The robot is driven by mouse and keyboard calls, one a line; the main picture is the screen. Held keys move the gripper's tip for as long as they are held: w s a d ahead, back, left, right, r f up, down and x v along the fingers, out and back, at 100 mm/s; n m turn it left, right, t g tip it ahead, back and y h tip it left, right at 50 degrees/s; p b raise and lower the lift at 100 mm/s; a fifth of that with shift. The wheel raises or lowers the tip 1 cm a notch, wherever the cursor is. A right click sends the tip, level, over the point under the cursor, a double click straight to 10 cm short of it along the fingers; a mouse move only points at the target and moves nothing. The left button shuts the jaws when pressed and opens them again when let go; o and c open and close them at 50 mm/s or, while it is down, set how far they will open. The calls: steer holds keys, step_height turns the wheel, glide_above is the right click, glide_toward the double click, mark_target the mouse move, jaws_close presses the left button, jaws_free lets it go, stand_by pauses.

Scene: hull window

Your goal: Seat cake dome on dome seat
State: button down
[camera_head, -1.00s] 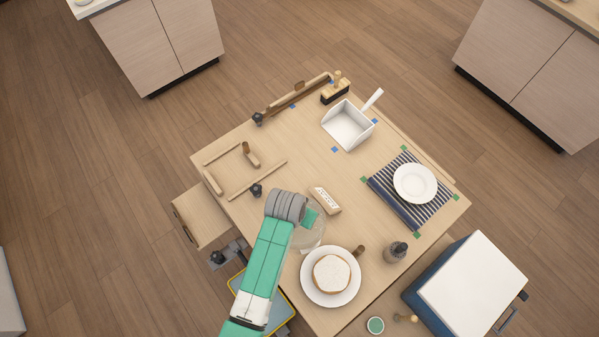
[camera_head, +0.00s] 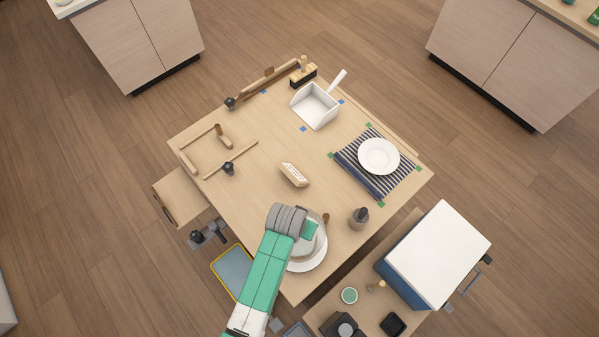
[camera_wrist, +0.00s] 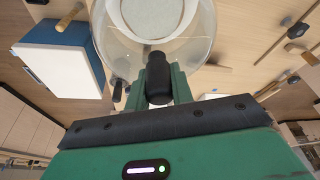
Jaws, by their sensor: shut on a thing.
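My gripper (camera_wrist: 158,82) is shut on the black knob of the clear cake dome (camera_wrist: 200,40), as the wrist view shows. A round pale shape, likely the cake (camera_wrist: 158,14), shows through the dome. In the head view my gripper (camera_head: 309,231) is above the white plate (camera_head: 318,264), which bears the cake. My arm and the dome hide most of the cake and part of the plate. The dome's edge is faint in the head view, and I cannot tell whether it touches the plate or hangs above it.
A striped mat (camera_head: 350,178) with a white plate (camera_head: 379,156) and a dustpan (camera_head: 315,107) lie farther off. A white-lidded blue cooler (camera_head: 437,252) stands at right.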

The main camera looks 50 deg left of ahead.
steer(key=shift+f+b, duration=1.4)
steer(key=shift+f, duration=0.55)
steer(key=shift+p, duration=0.45)
steer(key=shift+f+b, duration=0.85)
steer(key=shift+f, duration=0.7)
stand_by(2.2)
steer(key=shift+r, duration=0.1)
stand_by(0.3)
stand_by(0.4)
steer(key=c, duration=1.4)
jaws_free()
steer(key=shift+d+r+p, duration=0.1)
steer(key=shift+r+p, duration=0.05)
steer(key=shift+p, duration=0.3)
